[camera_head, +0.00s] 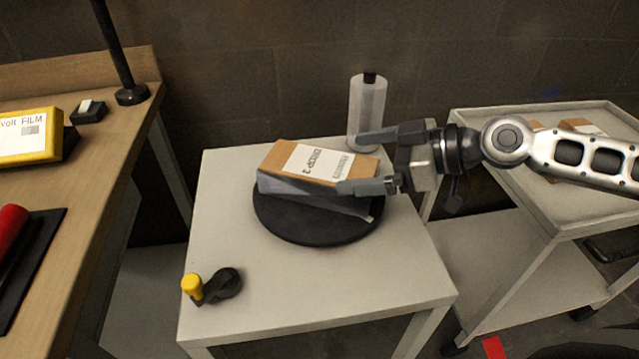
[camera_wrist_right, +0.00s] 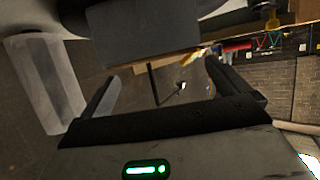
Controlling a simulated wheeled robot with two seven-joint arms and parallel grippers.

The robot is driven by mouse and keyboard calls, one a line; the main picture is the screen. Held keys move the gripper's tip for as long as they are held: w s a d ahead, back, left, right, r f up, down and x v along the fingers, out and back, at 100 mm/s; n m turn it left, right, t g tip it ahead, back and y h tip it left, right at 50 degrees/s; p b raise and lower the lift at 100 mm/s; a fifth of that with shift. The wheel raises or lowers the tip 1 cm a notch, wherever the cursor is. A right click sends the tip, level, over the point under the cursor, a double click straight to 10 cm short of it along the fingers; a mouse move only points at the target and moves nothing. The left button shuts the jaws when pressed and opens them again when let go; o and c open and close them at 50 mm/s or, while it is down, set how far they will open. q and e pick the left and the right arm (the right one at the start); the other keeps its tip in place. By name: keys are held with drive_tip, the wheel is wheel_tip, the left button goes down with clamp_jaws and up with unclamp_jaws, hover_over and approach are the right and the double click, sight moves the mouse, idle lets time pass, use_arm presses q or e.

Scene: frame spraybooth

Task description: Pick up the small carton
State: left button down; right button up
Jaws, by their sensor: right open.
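A brown carton (camera_head: 285,155) with a white printed label on top lies on a round black turntable (camera_head: 293,234) on a small pale table. Its near side is in dark shadow. My right gripper (camera_head: 365,162) comes in from the right and is open. In the head view its two fingers straddle the carton's right end, the nearer finger overlapping the near edge. I cannot tell whether they touch it. In the right wrist view the open fingers (camera_wrist_right: 160,92) show, with a dark box shape (camera_wrist_right: 150,30) close above them. My left gripper is not in view.
A translucent bottle (camera_head: 367,105) with a black cap stands behind the far finger. A black and yellow tool (camera_head: 212,287) lies at the table's front left. A wooden bench (camera_head: 120,125) is at left, a grey cart (camera_head: 565,212) at right. The table's front right is clear.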

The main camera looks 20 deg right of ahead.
sight(320, 162)
drive_tip(key=shift+w+a+f+b, duration=0.2)
drive_tip(key=shift+w+a+b, duration=0.25)
drive_tip(key=shift+b, duration=0.15)
drive_tip(key=shift+w+a+f, duration=0.1)
drive_tip(key=shift+w+a, duration=0.25)
drive_tip(key=shift+w, duration=0.05)
drive_tip(key=shift+p+x, duration=0.5)
drive_tip(key=shift+x, duration=0.9)
drive_tip(key=shift+f, duration=0.1)
drive_tip(key=c, duration=1.5)
drive_tip(key=shift+o, duration=0.2)
